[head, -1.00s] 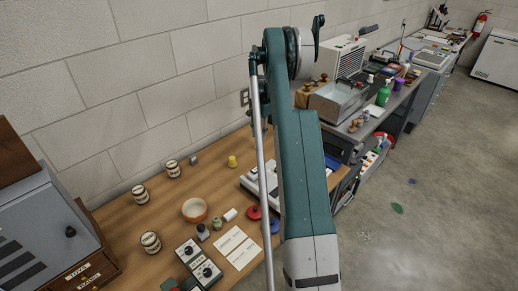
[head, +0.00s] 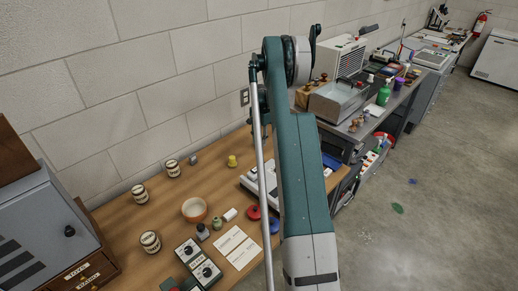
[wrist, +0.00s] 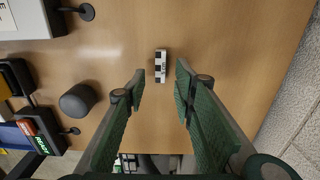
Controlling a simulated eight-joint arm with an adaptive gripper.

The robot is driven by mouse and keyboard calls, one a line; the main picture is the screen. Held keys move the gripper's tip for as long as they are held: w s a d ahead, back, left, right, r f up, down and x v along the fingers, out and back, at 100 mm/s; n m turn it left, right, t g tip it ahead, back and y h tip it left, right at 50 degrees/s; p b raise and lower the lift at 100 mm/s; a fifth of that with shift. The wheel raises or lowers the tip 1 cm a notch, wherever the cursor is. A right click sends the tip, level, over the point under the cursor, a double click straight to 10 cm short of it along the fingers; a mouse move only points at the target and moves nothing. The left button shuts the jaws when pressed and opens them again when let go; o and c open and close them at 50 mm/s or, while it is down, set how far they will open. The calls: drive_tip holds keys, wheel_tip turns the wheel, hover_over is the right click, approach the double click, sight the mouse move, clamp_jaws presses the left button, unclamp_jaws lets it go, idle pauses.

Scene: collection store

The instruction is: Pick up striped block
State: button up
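The striped block (wrist: 160,66) is a small, narrow piece with black and white bands, lying on the wooden tabletop in the wrist view. My gripper (wrist: 159,72) is open and empty, with a green-padded finger on each side of the block in the picture. A gap shows between each fingertip and the block. I cannot tell how far above the table the fingertips are. In the head view I cannot make out the block, and my arm hides the gripper.
A dark grey round object (wrist: 78,100) and a pale device (wrist: 28,18) stand to the left in the wrist view. The wall (wrist: 297,110) is at the right. Striped jars (head: 150,241), a bowl (head: 194,209) and control boxes (head: 198,262) stand on the table in the head view.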

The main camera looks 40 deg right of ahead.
drive_tip(key=shift+f, duration=1.1)
drive_tip(key=shift+c, duration=0.5)
drive_tip(key=c, duration=0.7)
